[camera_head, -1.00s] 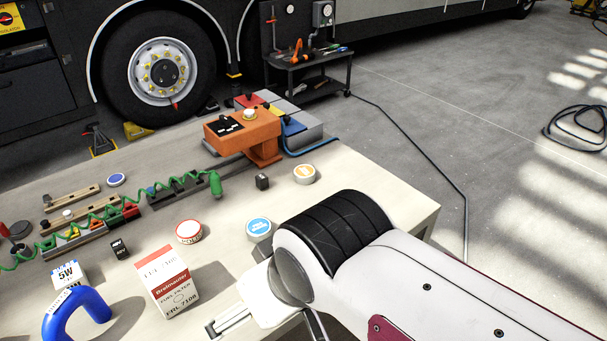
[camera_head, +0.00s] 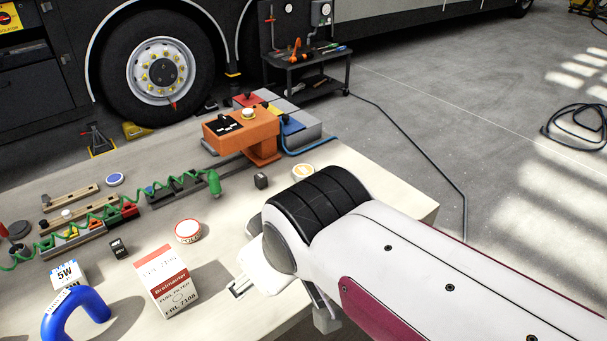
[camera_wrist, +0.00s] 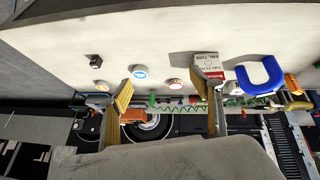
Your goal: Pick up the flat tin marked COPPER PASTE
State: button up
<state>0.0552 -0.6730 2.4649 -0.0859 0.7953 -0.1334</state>
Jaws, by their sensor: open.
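Several flat round tins lie on the bench, and I cannot read COPPER PASTE on any. In the head view, one has a red-rimmed lid (camera_head: 188,230), one a yellow-orange lid (camera_head: 303,171) partly behind my arm, and one a blue lid (camera_head: 115,179) further back. In the wrist view, a white tin with a blue lid (camera_wrist: 139,72), hidden by my arm in the head view, stands near the left finger. The red-rimmed tin (camera_wrist: 174,86) shows between the fingers. My gripper (camera_wrist: 168,90) is open and empty, apart from the tins; in the head view my wrist mostly hides it.
A fuel filter box (camera_head: 167,283) stands left of my gripper, with a blue bent hose (camera_head: 75,312) beyond it. A green coiled line (camera_head: 130,203) crosses the left side.

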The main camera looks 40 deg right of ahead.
jog(key=w+d+r+n+t+h, duration=0.4)
jog(key=w+d+n, duration=0.5)
jog(key=w+d, duration=0.6)
jog(key=n+t+y, duration=0.2)
jog(key=n+y, duration=0.3)
jog(key=n, duration=1.7)
send_over(307, 172)
jog(key=s, duration=0.4)
notch_tip(307, 172, down, 12)
jog(key=f+n, duration=0.1)
jog(key=s+f+n+y, duration=0.1)
jog(key=f+n, duration=0.1)
jog(key=s+d+f+n+y, duration=0.1)
jog(key=f, duration=0.1)
jog(key=shift+s+d+f+n, duration=0.1)
jog(key=shift+s+f+n, duration=0.05)
jog(key=shift+n, duration=0.25)
jog(key=shift+s+f+n+y, duration=0.3)
jog(key=shift+s+f+n, duration=0.1)
jog(key=shift+f+n, duration=0.15)
jog(key=shift+w, duration=0.1)
jog(key=shift+x, duration=1.25)
